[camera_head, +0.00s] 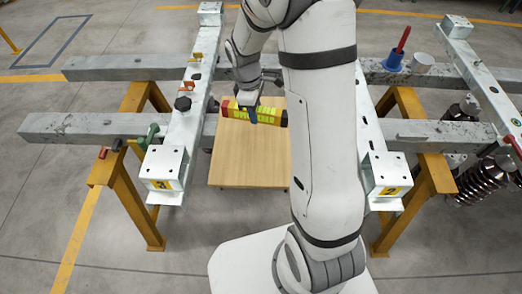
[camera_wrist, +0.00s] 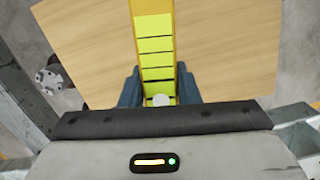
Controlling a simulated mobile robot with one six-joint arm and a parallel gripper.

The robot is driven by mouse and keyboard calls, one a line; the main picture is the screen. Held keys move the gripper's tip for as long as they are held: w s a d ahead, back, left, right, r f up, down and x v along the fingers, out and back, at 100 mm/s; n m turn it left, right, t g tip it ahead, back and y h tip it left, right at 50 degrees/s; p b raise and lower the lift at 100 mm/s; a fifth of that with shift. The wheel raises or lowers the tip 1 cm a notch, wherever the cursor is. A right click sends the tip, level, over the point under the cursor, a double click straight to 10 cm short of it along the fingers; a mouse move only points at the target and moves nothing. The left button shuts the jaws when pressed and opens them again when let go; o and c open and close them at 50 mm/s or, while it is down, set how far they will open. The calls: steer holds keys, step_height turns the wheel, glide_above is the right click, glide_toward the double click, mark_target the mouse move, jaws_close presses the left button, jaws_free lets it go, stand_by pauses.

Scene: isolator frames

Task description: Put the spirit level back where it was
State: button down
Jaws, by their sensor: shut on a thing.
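The spirit level (camera_head: 239,112) is a yellow-green bar with red and dark ends, lying crosswise near the far edge of the wooden tabletop (camera_head: 245,160). My gripper (camera_head: 253,116) is shut on it around the middle of its length. In the wrist view the yellow level (camera_wrist: 155,40) runs from the top edge down between the two blue fingers of my gripper (camera_wrist: 158,88), over the wood (camera_wrist: 85,40). I cannot tell whether the level touches the tabletop or hangs just above it. My arm covers part of the tabletop's right side.
Galvanised beams lie on yellow trestles to the left (camera_head: 133,185) and right (camera_head: 418,175). A beam with a block marked 3 (camera_head: 162,165) flanks the table on the left. The front tabletop is clear.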

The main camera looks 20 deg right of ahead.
mark_target(261, 145)
steer(key=s+r+n+t+b, duration=0.25)
steer(key=s+n+b, duration=0.35)
steer(key=n, duration=1)
steer(key=shift+g, duration=0.45)
steer(key=f, duration=0.3)
steer(key=f+b, duration=0.1)
steer(key=f, duration=0.2)
steer(key=f+b, duration=0.1)
steer(key=f, duration=0.2)
steer(key=shift+w+d+f, duration=0.1)
steer(key=shift+w, duration=0.2)
steer(key=c, duration=1.1)
jaws_free()
steer(key=shift+f, duration=0.1)
